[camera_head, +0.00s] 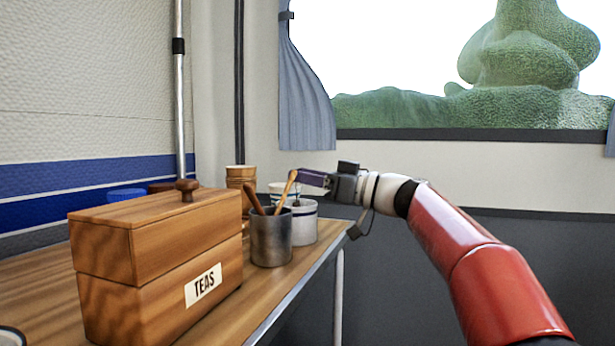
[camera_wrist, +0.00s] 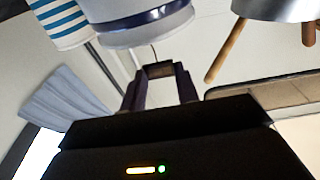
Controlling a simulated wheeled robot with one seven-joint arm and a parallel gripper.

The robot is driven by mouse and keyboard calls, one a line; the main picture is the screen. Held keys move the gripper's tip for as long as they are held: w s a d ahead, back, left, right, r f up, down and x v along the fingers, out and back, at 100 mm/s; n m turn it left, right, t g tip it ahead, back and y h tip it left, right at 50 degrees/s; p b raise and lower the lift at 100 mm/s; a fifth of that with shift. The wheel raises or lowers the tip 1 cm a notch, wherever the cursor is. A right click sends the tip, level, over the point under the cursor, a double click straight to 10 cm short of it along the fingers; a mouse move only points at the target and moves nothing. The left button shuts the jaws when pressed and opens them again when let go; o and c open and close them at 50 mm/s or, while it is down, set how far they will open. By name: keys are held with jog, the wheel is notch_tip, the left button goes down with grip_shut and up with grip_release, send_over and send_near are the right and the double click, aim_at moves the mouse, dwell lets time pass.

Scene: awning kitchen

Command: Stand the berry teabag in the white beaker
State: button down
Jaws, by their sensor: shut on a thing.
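My gripper (camera_head: 300,178) is above the back part of the table, its fingers reaching left. In the wrist view my gripper (camera_wrist: 159,80) has its fingertips closed on a small dark piece (camera_wrist: 160,70), seemingly the berry teabag's tag. A thin dark string runs from it toward a white beaker (camera_wrist: 150,35) with a blue band. In the head view this beaker (camera_head: 305,230) stands upright behind a metal cup, below my fingertips. A small dark shape (camera_head: 296,203) hangs at its mouth. I cannot tell whether the bag is inside the rim.
A metal cup (camera_head: 271,240) with wooden utensils stands just in front of the beaker. A blue-striped white cup (camera_wrist: 62,22) is beside it. A wooden TEAS box (camera_head: 160,260) fills the near table, with wooden cups (camera_head: 240,178) behind. The table's right edge is close to the beaker.

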jog(key=c, duration=1)
grip_release()
jog(key=shift+o, duration=0.2)
jog(key=shift+d, duration=0.1)
jog(key=v, duration=0.7)
jog(key=shift+d, duration=0.3)
jog(key=shift+s, duration=0.1)
